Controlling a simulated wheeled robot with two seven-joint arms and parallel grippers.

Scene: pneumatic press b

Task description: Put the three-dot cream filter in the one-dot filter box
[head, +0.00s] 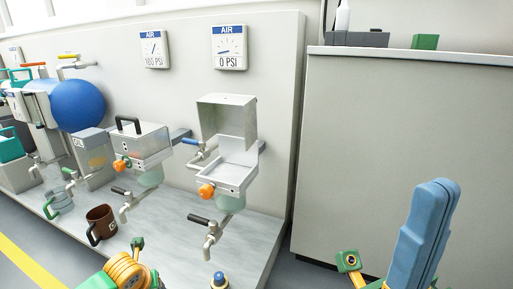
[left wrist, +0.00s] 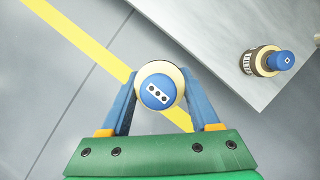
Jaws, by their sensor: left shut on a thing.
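My left gripper (left wrist: 160,105) is shut on the three-dot cream filter (left wrist: 157,88), whose round blue cap with three dots on a white label faces the left wrist camera. It is held over the floor beside the bench edge. In the head view, an open metal box (head: 240,175) with its lid raised is on the wall above the bench. A closed metal box (head: 148,140) with a black handle is left of it. Dot marks on the boxes are too small to read. My right gripper (head: 438,190) has its blue fingers together and looks empty, before the grey cabinet.
A blue-capped filter (left wrist: 266,62) stands on the grey bench near its edge; its top also shows in the head view (head: 220,278). A brown mug (head: 101,224) and taps stand on or above the bench (head: 165,232). A grey cabinet (head: 400,140) is at right.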

